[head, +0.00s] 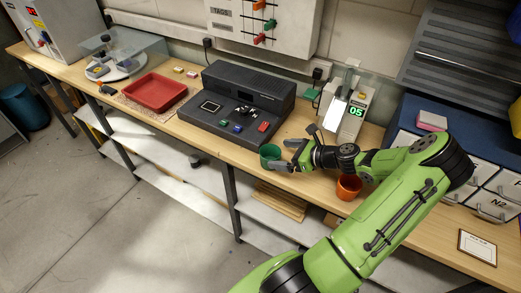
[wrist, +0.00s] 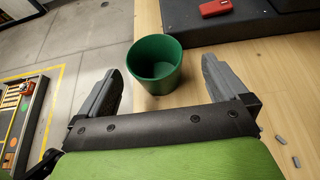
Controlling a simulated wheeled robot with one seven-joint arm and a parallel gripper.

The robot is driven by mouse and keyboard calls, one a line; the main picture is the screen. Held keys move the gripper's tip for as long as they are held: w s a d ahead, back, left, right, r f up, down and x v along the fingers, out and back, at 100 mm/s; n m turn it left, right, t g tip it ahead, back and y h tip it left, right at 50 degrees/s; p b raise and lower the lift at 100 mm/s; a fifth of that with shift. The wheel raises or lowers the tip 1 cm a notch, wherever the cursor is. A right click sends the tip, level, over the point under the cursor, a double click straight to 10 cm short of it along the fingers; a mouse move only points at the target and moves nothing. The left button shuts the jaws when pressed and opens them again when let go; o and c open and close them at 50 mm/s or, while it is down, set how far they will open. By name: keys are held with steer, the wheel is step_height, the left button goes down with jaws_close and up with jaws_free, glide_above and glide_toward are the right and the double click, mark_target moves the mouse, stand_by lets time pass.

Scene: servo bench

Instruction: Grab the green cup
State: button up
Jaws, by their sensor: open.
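The green cup (head: 270,154) stands upright on the wooden bench near its front edge, in front of the black console. In the wrist view the green cup (wrist: 156,66) is empty and sits ahead of my gripper, between the lines of the two fingers. My gripper (wrist: 160,82) is open, with one grey finger to each side of the cup and a gap on both sides. In the head view my gripper (head: 281,157) reaches in from the right, low over the bench, with its fingertips close to the cup.
An orange cup (head: 348,187) stands right of the green cup, beneath my arm. The black console (head: 237,105) is behind. A red tray (head: 155,92) lies to the left. A device showing 05 (head: 347,108) and blue-topped drawers (head: 450,140) stand right. The bench's front edge is close by.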

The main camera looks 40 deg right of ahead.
mark_target(262, 153)
steer(key=x, duration=0.4)
steer(key=b+x, duration=0.1)
steer(key=x, duration=0.2)
steer(key=shift+a+r, duration=0.15)
steer(key=shift+a, duration=0.15)
steer(key=shift+s+r, duration=0.1)
steer(key=c, duration=1)
